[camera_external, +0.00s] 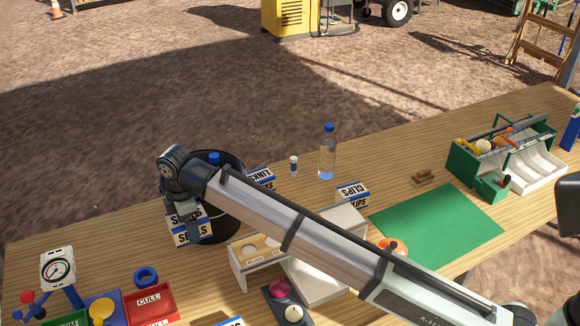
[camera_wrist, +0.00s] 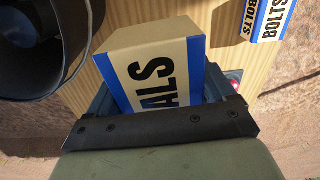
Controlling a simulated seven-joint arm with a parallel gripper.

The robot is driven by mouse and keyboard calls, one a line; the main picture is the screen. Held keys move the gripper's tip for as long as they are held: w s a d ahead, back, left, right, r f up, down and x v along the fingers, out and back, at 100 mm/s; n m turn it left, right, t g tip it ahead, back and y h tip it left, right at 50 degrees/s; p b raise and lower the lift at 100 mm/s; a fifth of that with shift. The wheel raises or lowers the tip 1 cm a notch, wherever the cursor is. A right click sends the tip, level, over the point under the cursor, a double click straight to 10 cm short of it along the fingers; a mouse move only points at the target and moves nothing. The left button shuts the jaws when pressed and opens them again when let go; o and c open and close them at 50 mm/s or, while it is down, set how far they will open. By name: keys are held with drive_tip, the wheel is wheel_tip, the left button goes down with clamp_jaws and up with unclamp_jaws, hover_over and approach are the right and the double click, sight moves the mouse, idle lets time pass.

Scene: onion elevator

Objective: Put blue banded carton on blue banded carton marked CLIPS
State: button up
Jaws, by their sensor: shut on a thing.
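My gripper (camera_external: 187,212) points down near the left part of the table. It is shut on a blue banded carton (camera_external: 192,239) with lettering that reads as SEALS. In the wrist view the same carton (camera_wrist: 155,68) sits between the jaws, its letters ALS showing. I cannot tell whether it touches the table. The blue banded carton marked CLIPS (camera_external: 352,191) stands farther right, partly hidden behind my arm and a pale box.
A black bucket (camera_external: 232,225) stands right beside the held carton. A carton marked LINKS (camera_external: 262,177), a water bottle (camera_external: 327,155) and a small vial (camera_external: 293,167) stand behind my arm. A BOLTS carton (camera_wrist: 268,18) shows in the wrist view. A green mat (camera_external: 440,226) lies at right.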

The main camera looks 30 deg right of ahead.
wheel_tip(320, 180, up, 8)
drive_tip(key=shift+w+f, duration=0.1)
drive_tip(key=shift+f, duration=0.1)
drive_tip(key=w+d, duration=0.4)
drive_tip(key=d, duration=0.5)
drive_tip(key=w+d, duration=0.4)
drive_tip(key=d, duration=0.6)
hover_over(353, 190)
wheel_tip(353, 190, down, 10)
drive_tip(key=shift+m, duration=0.3)
drive_tip(key=shift+s+a+f, duration=0.1)
drive_tip(key=shift+f, duration=5.55)
drive_tip(key=shift+f, duration=0.1)
drive_tip(key=o, duration=1.1)
